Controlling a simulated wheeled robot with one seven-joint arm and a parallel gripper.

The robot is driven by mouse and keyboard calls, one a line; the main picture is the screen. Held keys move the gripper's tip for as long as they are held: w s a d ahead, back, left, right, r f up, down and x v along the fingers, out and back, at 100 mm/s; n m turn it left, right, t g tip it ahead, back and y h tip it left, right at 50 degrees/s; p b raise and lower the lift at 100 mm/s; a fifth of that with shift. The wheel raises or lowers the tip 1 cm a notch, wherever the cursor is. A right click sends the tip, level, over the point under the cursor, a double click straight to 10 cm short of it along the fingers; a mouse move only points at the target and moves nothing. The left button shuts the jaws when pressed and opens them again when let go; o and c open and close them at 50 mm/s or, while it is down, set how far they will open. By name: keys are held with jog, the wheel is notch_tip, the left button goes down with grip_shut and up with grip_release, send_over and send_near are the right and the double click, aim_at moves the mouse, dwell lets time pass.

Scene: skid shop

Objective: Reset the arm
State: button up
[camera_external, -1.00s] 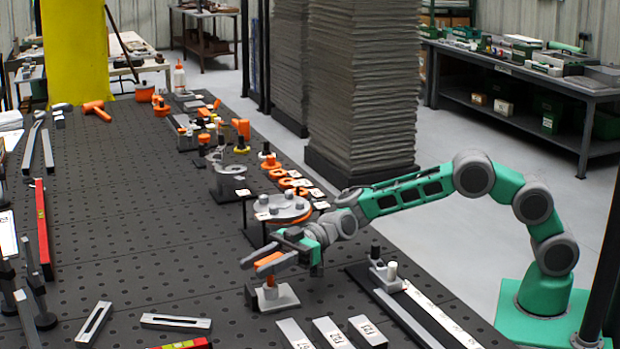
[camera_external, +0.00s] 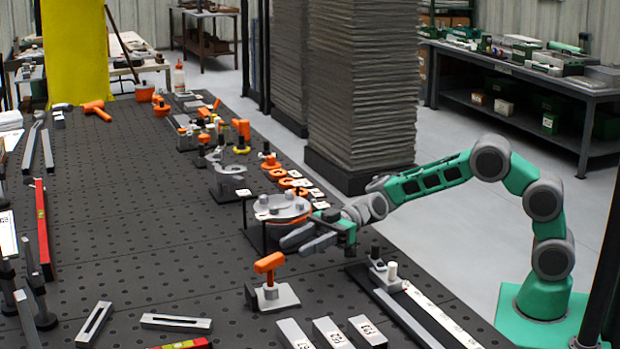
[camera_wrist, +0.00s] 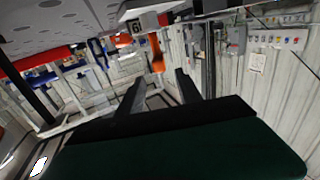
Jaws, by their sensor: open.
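My gripper (camera_external: 308,238) is open and empty in the outside view. It is above the right side of the perforated table (camera_external: 130,260), in front of the round grey plate. An orange T-shaped handle on a small grey base (camera_external: 281,297) stands upright below and left of it, apart from the fingers. In the wrist view my gripper's two dark fingers (camera_wrist: 158,95) are spread. Beyond them that view shows walls and shelving, tilted, with nothing between the fingers.
A round grey plate (camera_external: 283,208) stands behind my gripper. Grey bars (camera_external: 328,333) and a long rail (camera_external: 410,318) lie at the table's front right. Orange-topped clamps line the far right edge. A tall grey stack (camera_external: 362,90) stands beyond the table.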

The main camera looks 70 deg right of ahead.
jog(key=s+d+m+h+p, duration=0.2)
jog(key=s+d+h, duration=0.2)
jog(key=d, duration=0.1)
jog(key=s+d+f+m+h+p, duration=0.1)
jog(key=s+d+m+h+p, duration=0.1)
jog(key=s+d+m+h, duration=0.1)
jog(key=s+d+f+m+h+p, duration=0.1)
jog(key=s+d+m+h+p, duration=0.1)
jog(key=s+d+h, duration=0.3)
jog(key=shift+s+d+m+g, duration=0.15)
jog(key=shift+s+d, duration=0.1)
jog(key=shift+d, duration=0.45)
jog(key=shift+s+d+m+g, duration=0.1)
jog(key=shift+s+d, duration=0.1)
jog(key=shift+d, duration=0.55)
jog(key=shift+s+d+m+g, duration=0.15)
jog(key=shift+s+d, duration=0.1)
jog(key=shift+d, duration=0.45)
jog(key=s+d+f+m+g+h+p, duration=0.1)
jog(key=s+d+m+h, duration=0.3)
jog(key=s+d, duration=0.6)
jog(key=s+m+g+p, duration=0.1)
jog(key=s, duration=0.2)
jog(key=shift+s+f, duration=0.2)
jog(key=shift+f, duration=0.15)
